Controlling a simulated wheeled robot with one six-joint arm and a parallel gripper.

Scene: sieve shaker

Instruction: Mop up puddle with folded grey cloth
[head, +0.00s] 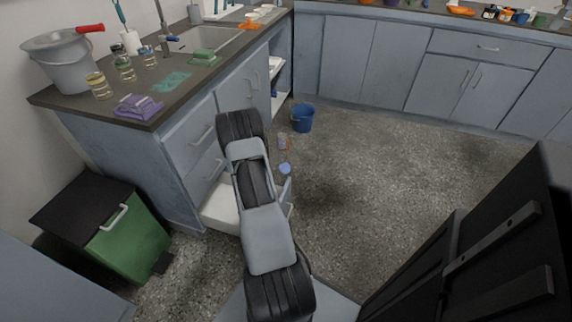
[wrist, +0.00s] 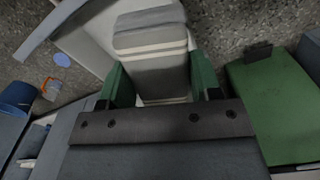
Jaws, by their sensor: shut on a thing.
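In the wrist view, my gripper (wrist: 160,80) is shut on a folded grey cloth (wrist: 150,42) with pale stripes. The cloth sits between the two green fingers. In the head view my arm hides the gripper and the cloth. The held cloth is above or over an open white drawer or panel (wrist: 88,40); I cannot tell whether they touch. I cannot make out a puddle clearly in either view.
The open white drawer (head: 219,208) juts from the cabinet beside my arm. A green bin (head: 130,243) stands left. A blue bucket (head: 303,119), an orange-and-grey item (head: 283,142) and a blue round thing (head: 285,169) are on the floor. The middle floor is clear.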

